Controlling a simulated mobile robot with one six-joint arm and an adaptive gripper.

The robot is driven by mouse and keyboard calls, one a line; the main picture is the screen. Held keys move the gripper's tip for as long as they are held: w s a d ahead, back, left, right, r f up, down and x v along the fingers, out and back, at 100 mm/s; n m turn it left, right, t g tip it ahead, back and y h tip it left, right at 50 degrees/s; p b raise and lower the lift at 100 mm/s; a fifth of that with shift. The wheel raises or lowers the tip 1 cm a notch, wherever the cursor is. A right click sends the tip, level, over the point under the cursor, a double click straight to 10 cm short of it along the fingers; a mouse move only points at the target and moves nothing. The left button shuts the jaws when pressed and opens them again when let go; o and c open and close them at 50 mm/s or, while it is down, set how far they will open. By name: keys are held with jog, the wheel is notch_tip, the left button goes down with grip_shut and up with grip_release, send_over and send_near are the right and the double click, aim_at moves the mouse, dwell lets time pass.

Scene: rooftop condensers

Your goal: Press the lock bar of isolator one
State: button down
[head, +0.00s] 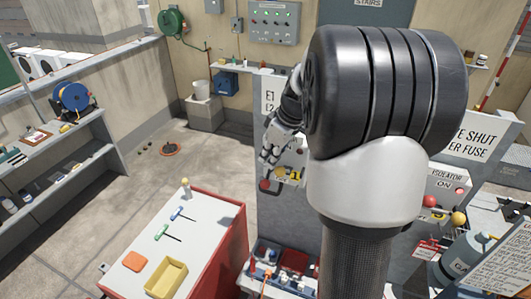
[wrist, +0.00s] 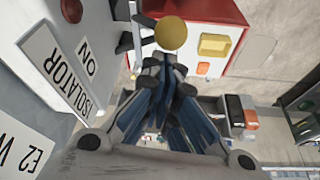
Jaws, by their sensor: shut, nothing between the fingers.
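In the head view my gripper (head: 269,158) is in front of a light isolator box (head: 299,160) on the grey panel, partly hidden by my arm. A red knob (head: 264,185) and yellow parts (head: 281,173) show just below the fingers. In the wrist view my gripper (wrist: 172,62) is shut and empty. Its tips lie close to a yellow ball (wrist: 171,33); I cannot tell whether they touch. The isolator face (wrist: 75,45) beside it bears an "ISOLATOR ON" label and a red lamp (wrist: 71,10). Its number is not readable, and I cannot make out the lock bar clearly.
A second isolator (head: 443,185) stands to the right, behind my arm. A red cart (head: 205,215) with a yellow tray (head: 166,279) stands in front left. A shelf (head: 100,140) lines the left side. The floor between cart and shelf is clear.

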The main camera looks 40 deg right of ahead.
jog(key=s+d+b, duration=0.2)
jog(key=s, duration=0.1)
jog(key=shift+s+d, duration=0.1)
jog(key=shift+s, duration=0.2)
jog(key=shift+r, duration=0.1)
jog(key=v, duration=1.1)
jog(key=shift+r, duration=0.4)
